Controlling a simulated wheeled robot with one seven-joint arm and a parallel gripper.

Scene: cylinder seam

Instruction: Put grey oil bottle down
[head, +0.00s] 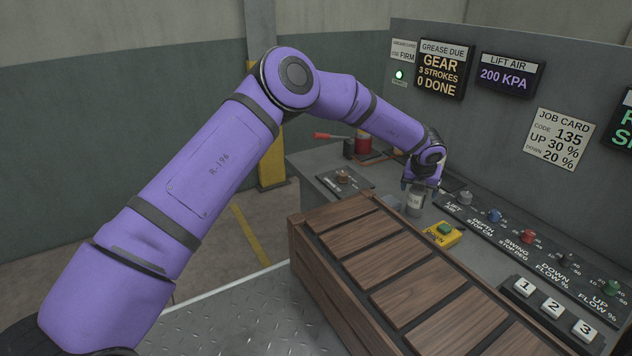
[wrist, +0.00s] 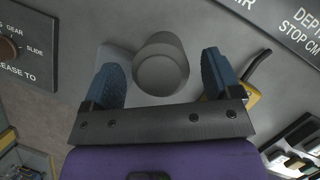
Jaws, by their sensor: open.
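The grey oil bottle (head: 414,204) is upright at the bench top, behind the slatted wooden crate, with a pale label on its side. In the wrist view the bottle (wrist: 160,68) shows from above as a round grey shape. My gripper (head: 418,184) is over the bottle. In the wrist view its two blue fingers (wrist: 160,66) are spread apart on either side of the bottle, with a gap at each side. The bottle's base is hidden in the wrist view.
A yellow box with a green button (head: 443,233) stands close to the bottle's right. A row of knobs (head: 528,237) runs along the bench. A red-handled tool (head: 330,136) is at the back left. The wooden crate (head: 385,255) fills the front.

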